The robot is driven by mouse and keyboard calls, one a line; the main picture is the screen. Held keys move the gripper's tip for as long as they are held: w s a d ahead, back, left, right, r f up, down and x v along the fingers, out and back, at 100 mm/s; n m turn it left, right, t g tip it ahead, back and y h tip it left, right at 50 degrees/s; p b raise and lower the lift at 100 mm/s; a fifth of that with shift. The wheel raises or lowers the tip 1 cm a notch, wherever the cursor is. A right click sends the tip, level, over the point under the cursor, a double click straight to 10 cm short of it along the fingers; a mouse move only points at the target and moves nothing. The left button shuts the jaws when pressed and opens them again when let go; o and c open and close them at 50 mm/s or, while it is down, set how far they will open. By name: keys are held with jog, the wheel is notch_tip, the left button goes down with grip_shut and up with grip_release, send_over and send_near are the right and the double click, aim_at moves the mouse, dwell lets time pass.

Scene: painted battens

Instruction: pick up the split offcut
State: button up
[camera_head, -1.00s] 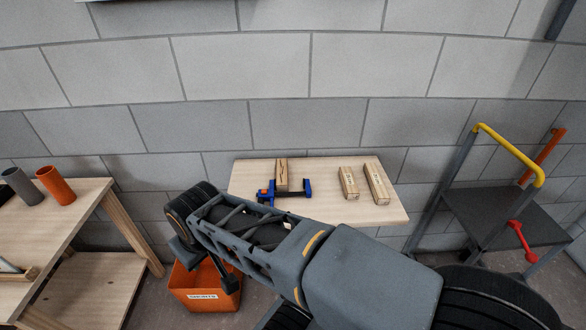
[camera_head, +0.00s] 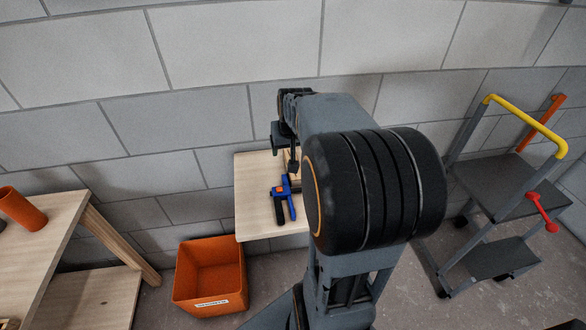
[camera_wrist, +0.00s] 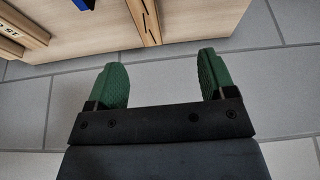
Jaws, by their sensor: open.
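The split offcut (camera_wrist: 146,21) is a short pale wooden block with dark cracks along its face. In the wrist view it lies at the table edge, above and between my fingers. My gripper (camera_wrist: 160,61) is open, with two green pads wide apart and nothing between them. A gap shows between the pads and the block. In the head view my arm hides most of the offcut and the fingertips. A blue clamp (camera_head: 283,200) with an orange part sits on the table beside the offcut; a bit of its blue also shows in the wrist view (camera_wrist: 84,4).
The wooden table (camera_head: 254,205) stands against the block wall. Another labelled batten (camera_wrist: 20,22) lies on it. An orange bin (camera_head: 209,275) is on the floor at left, near a workbench (camera_head: 50,225). A step trolley (camera_head: 500,185) with a yellow rail stands at right.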

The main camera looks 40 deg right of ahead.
aim_at(295, 178)
jog(key=shift+m, duration=0.3)
jog(key=w+d+f, duration=0.1)
jog(key=f, duration=0.1)
jog(key=w+d+f, duration=0.1)
jog(key=f, duration=0.2)
jog(key=w+d+f, duration=0.1)
jog(key=d+f, duration=0.1)
jog(key=shift+f, duration=0.2)
jog(key=shift+p+x, duration=0.3)
jog(key=shift+x, duration=2.9)
jog(key=shift+w+d, duration=0.15)
jog(key=shift+c, duration=0.2)
jog(key=shift+r, duration=0.1)
jog(key=c, duration=1)
